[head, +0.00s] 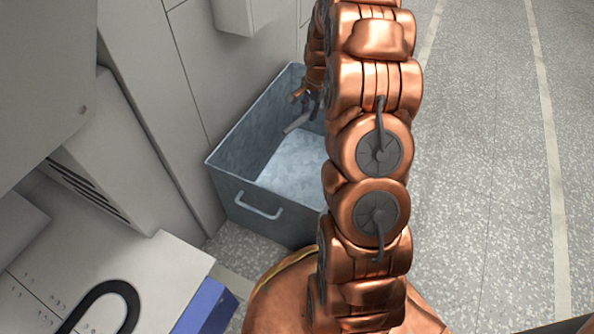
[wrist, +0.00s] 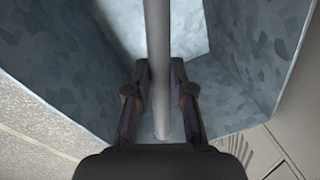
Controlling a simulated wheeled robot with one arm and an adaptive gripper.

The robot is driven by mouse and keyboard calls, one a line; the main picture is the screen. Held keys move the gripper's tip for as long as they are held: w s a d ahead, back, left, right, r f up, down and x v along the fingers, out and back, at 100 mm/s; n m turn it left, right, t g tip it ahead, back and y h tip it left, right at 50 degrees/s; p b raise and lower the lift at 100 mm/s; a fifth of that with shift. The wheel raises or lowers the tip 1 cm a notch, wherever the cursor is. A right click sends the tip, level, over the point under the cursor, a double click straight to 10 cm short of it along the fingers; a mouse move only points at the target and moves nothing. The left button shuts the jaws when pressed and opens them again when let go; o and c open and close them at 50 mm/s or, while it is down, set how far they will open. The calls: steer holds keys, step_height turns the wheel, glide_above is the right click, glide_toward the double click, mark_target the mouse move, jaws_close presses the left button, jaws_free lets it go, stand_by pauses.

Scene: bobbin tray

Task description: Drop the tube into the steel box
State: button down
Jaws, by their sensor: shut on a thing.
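The steel box (head: 228,184) stands on the floor against the grey cabinets in the head view, open at the top, with a handle on its near side. Its walls also show in the wrist view (wrist: 245,65). My gripper (head: 307,110) is over the box opening, partly hidden behind my arm. In the wrist view my gripper (wrist: 158,95) is shut on the grey tube (wrist: 158,40), which runs between the fingers over the box interior. In the head view one end of the tube (head: 297,123) sticks out to the lower left of the fingers.
Grey cabinets (head: 130,120) stand close along the left side of the box. A white machine top with a black curved handle (head: 105,295) and a blue edge is at the lower left. The speckled floor (head: 480,180) at the right is clear.

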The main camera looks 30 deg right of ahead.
steer(key=shift+f, duration=0.7)
steer(key=c, duration=0.9)
jaws_free()
steer(key=shift+c, duration=0.2)
steer(key=shift+r, duration=0.15)
step_height(320, 180, up, 12)
steer(key=s, duration=0.2)
steer(key=shift+d, duration=0.25)
steer(key=shift+f, duration=0.2)
